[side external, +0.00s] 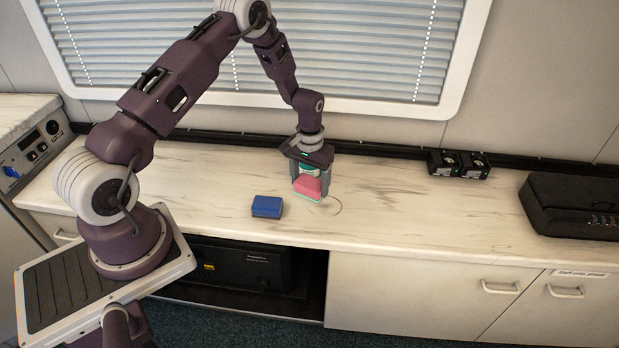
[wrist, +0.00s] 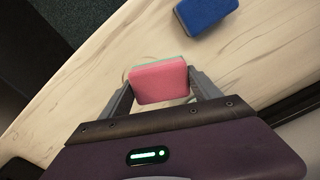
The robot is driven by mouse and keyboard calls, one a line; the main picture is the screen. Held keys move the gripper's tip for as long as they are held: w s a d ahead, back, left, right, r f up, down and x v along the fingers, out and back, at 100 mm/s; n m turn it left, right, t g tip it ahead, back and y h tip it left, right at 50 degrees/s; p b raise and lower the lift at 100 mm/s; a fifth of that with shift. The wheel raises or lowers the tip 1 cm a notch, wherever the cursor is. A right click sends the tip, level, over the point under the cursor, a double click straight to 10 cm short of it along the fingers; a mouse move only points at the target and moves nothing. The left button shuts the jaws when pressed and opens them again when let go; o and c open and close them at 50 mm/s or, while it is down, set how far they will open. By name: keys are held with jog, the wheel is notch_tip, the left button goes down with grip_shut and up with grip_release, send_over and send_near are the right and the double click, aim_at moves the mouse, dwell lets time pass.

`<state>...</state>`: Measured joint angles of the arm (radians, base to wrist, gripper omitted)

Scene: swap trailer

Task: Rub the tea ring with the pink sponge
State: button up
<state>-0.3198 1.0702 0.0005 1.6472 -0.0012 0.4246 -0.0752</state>
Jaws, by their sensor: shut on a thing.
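My gripper (side external: 311,187) is shut on the pink sponge (side external: 307,187), which has a pale green layer along its lower side. In the wrist view the sponge (wrist: 159,82) sits between the two fingers of my gripper (wrist: 160,88). The tea ring (side external: 331,206) is a thin dark circle on the pale counter, just right of the sponge and partly hidden by it. The sponge is at or just above the counter; I cannot tell whether it touches.
A blue sponge (side external: 267,207) lies on the counter (side external: 420,220) to the left; the wrist view also shows it (wrist: 205,12). A black case (side external: 570,205) stands at the right, and small black devices (side external: 459,164) sit at the back. The counter's front edge is close by.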

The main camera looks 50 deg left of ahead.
aim_at(310, 205)
jog(key=shift+f, duration=1.95)
jog(key=shift+w+d+f, duration=0.2)
jog(key=shift+f, duration=0.2)
jog(key=shift+w+d+f, duration=0.15)
jog(key=shift+f, duration=0.2)
jog(key=shift+c, duration=0.6)
jog(key=shift+w+d, duration=2.65)
jog(key=shift+s+a, duration=3.1)
jog(key=shift+w+d, duration=0.75)
jog(key=shift+w, duration=0.2)
jog(key=shift+w+d, duration=2.15)
jog(key=shift+d, duration=0.05)
jog(key=shift+s+a, duration=2.9)
jog(key=shift+r, duration=4.15)
